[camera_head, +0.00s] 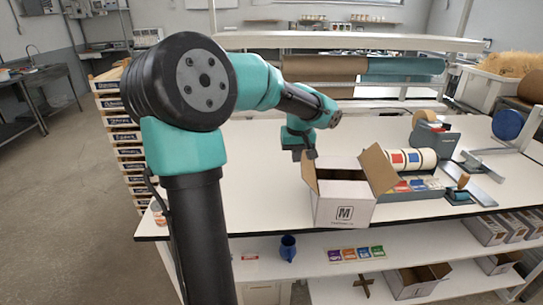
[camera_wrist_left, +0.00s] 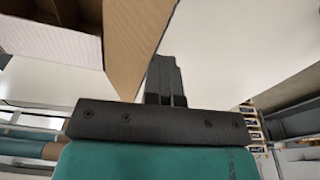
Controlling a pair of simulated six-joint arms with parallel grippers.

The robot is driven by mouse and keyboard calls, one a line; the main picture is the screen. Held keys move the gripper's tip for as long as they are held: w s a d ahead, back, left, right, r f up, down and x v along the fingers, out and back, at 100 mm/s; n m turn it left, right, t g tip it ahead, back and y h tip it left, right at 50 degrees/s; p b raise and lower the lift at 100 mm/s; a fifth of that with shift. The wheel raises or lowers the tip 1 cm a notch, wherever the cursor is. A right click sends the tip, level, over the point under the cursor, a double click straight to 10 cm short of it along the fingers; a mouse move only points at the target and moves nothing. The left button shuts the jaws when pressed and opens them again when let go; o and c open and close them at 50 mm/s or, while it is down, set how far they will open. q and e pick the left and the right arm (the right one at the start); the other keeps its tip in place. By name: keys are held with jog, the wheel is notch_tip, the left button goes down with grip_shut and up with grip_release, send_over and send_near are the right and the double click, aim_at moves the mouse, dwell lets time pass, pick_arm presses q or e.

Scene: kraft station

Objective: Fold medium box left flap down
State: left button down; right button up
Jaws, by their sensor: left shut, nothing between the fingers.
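The medium box (camera_head: 342,210) is white with an M label on its front and stands on the white table. Its brown left flap (camera_head: 309,173) stands up, and its right flap (camera_head: 378,170) leans up and outward. My left gripper (camera_head: 308,156) is shut and empty, above the table just behind and beside the top of the left flap. In the left wrist view my left gripper's fingers (camera_wrist_left: 165,75) are together, close beside a brown cardboard flap (camera_wrist_left: 135,40); whether they touch it I cannot tell. The box's white wall (camera_wrist_left: 50,40) shows there too. My right gripper is not in view.
To the right of the box are round rolls (camera_head: 412,160), a tape dispenser (camera_head: 433,137) and colourful packs (camera_head: 415,184). The table (camera_head: 255,190) left of the box is clear.

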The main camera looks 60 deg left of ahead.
aim_at(306, 162)
pick_arm(q)
jog(key=shift+w+d+f, duration=0.4)
jog(key=shift+w+d, duration=0.1)
jog(key=shift+w, duration=0.3)
jog(key=shift+f, duration=0.1)
jog(key=shift+w+d+f, duration=0.25)
jog(key=shift+f, duration=0.4)
jog(key=shift+w+d+f, duration=0.1)
jog(key=shift+w+f, duration=0.2)
jog(key=shift+r, duration=0.1)
dwell(0.4)
jog(key=shift+r, duration=4.4)
